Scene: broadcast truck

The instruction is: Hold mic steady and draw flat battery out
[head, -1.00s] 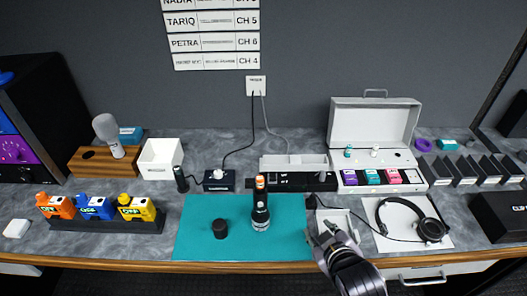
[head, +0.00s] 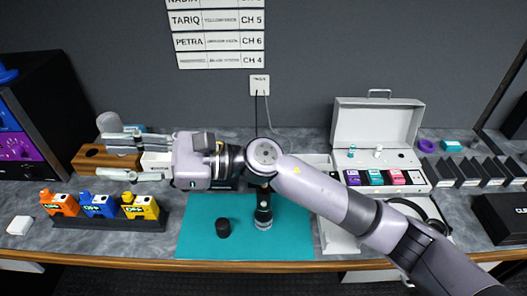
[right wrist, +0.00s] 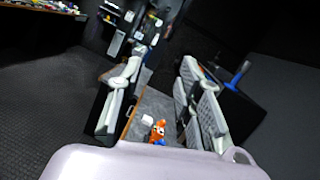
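The black microphone (head: 263,212) stands on the teal mat (head: 195,240). Its upper end is hidden behind my right arm, and so is the orange-topped battery that showed there earlier. A short dark cylinder (head: 223,228) stands apart on the mat, left of the microphone. My right gripper (head: 122,157) points left in the head view, above the area of the wooden holder and the pack row. Its fingers are wide apart with nothing between them. The right wrist view also shows the open fingers (right wrist: 162,100). My left gripper is in neither view.
Orange, blue and yellow packs (head: 98,207) stand in a black rack at left. A wooden holder (head: 92,160) with a grey-headed microphone is partly behind my fingers. An open white case (head: 378,122) with coloured packs stands at right. Headphones are partly covered by my arm.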

